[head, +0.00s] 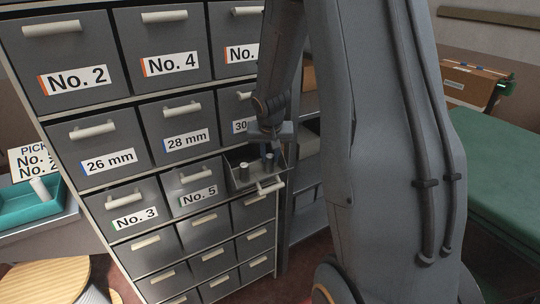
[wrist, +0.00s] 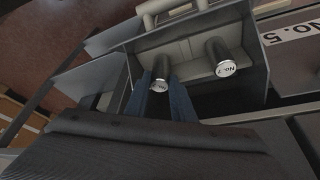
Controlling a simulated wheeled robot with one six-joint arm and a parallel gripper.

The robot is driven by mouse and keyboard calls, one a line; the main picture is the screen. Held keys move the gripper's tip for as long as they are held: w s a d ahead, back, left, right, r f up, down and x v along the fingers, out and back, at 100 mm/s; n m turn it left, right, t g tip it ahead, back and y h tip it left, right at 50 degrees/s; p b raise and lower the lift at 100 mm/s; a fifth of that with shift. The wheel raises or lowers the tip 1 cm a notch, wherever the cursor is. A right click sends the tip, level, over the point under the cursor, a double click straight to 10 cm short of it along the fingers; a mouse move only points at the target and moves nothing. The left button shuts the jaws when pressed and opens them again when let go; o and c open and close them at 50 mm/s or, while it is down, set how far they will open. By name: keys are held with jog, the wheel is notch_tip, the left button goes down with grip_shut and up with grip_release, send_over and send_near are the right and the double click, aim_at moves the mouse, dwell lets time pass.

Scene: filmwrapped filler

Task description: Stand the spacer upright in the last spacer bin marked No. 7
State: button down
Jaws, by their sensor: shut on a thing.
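An open drawer bin (head: 238,183) sticks out of the cabinet, right of the No. 5 drawer; it also shows in the wrist view (wrist: 258,75). Its own label is not readable. One dark spacer (head: 244,171) with a light cap stands upright inside; in the wrist view its cap reads No. 7 (wrist: 217,50). My gripper (head: 277,150) is over the bin, shut on a second spacer (wrist: 160,68) between its blue fingers (wrist: 166,85). The held spacer looks about upright. Its cap marking is hard to read, and whether its base touches the bin floor cannot be told.
The cabinet has several closed drawers, such as No. 3 (head: 123,216) and 28 mm (head: 185,142). A teal tray (head: 25,207) with a pick card (head: 35,160) stands at left. A green-topped bench (head: 500,170) is at right.

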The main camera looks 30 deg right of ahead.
jog(key=shift+f, duration=0.15)
jog(key=c, duration=1.8)
grip_release()
jog(key=v, duration=1.2)
jog(key=s+a+f+n+g+y, duration=0.1)
jog(key=s+a+f+n, duration=0.1)
jog(key=s+a+f, duration=0.2)
jog(key=s+a+f+n+g+y, duration=0.1)
jog(key=s+a+f+n+g, duration=0.1)
jog(key=s+a, duration=0.8)
jog(key=s+f+n, duration=0.1)
jog(key=s+f, duration=0.1)
jog(key=s, duration=0.2)
jog(key=shift+s+a+n+b, duration=0.3)
jog(key=shift+s+a+b, duration=0.05)
jog(key=shift+a+b, duration=0.05)
